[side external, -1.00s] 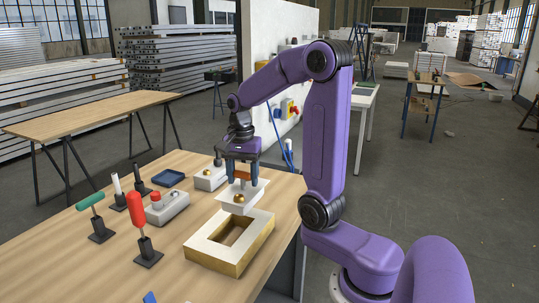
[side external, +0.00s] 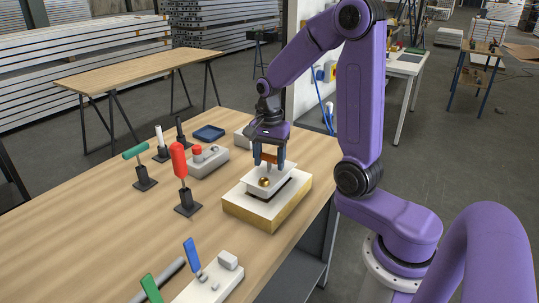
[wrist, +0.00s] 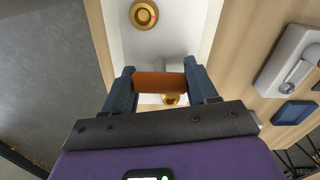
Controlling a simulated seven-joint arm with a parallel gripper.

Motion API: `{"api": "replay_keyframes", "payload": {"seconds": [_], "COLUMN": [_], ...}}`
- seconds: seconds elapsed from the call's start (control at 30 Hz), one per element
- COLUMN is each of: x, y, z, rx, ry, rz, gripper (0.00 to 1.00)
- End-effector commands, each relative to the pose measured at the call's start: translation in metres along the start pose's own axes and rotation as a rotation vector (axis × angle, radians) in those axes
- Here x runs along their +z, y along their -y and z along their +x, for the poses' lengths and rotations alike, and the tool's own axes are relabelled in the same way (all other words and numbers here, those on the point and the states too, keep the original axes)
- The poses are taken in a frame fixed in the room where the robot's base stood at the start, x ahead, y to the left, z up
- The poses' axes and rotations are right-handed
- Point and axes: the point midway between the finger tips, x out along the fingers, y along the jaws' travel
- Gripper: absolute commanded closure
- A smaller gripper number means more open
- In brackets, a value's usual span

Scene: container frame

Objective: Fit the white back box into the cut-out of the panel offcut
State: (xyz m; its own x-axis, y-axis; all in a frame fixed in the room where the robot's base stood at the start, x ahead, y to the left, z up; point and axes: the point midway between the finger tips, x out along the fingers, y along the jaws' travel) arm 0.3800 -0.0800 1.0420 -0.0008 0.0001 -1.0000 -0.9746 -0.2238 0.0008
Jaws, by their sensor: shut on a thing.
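The white back box (side external: 257,189) has a flat flange, brass knobs and an orange bar handle (side external: 270,158). My gripper (side external: 269,156) is shut on the handle, and the wrist view shows a finger on each end of it (wrist: 160,82). The panel offcut (side external: 246,213) is a thick slab with a white top and yellowish sides, flat on the table. The box is over its cut-out, with the flange above the panel top. A dark strip of the opening shows at the right side. How deep the box body sits is hidden.
A grey box with a red button (side external: 207,160) and a blue tray (side external: 208,133) lie behind. The table's right edge is close to the panel.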

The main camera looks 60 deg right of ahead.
Motion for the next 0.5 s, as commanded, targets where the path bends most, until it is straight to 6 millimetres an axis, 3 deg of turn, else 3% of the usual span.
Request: {"api": "replay_keyframes", "payload": {"seconds": [0.5], "x": [-0.0003], "y": [0.0004], "z": [0.004], "rx": [-0.001], "ry": [-0.001], "rz": [0.0], "gripper": [0.97]}}
